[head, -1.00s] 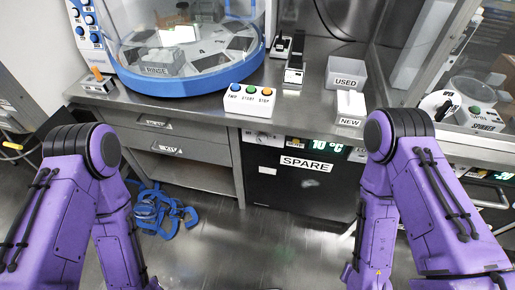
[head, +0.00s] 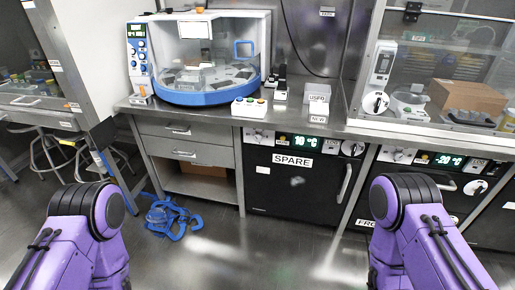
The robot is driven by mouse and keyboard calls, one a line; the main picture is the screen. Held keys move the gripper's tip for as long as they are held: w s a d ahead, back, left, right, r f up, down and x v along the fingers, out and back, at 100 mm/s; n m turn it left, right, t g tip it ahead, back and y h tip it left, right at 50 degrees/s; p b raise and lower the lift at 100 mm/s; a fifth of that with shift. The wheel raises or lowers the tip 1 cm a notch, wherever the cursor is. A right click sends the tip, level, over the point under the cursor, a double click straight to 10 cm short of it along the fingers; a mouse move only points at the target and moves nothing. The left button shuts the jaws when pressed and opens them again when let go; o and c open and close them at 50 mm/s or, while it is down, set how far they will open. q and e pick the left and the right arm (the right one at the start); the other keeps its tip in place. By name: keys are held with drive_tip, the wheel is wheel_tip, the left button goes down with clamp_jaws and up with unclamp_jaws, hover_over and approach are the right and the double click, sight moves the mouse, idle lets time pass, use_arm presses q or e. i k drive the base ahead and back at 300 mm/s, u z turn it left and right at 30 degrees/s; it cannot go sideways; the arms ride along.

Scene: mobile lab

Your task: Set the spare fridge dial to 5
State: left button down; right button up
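The spare fridge (head: 298,190) is a black-fronted unit under the steel bench, with a white SPARE label (head: 292,160) and a vertical handle at its right. Its panel display (head: 303,139) reads about 10 °C in green. My purple arms show at the lower left and lower right, well short of the fridge. Neither gripper is in the picture.
A freezer unit (head: 415,190) with a similar panel stands to the right. Blue tubing or straps (head: 172,216) lie on the floor at left. The floor before the fridge is open.

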sight(258, 137)
drive_tip(key=u, duration=0.85)
drive_tip(key=i, duration=0.9)
drive_tip(key=u, duration=0.2)
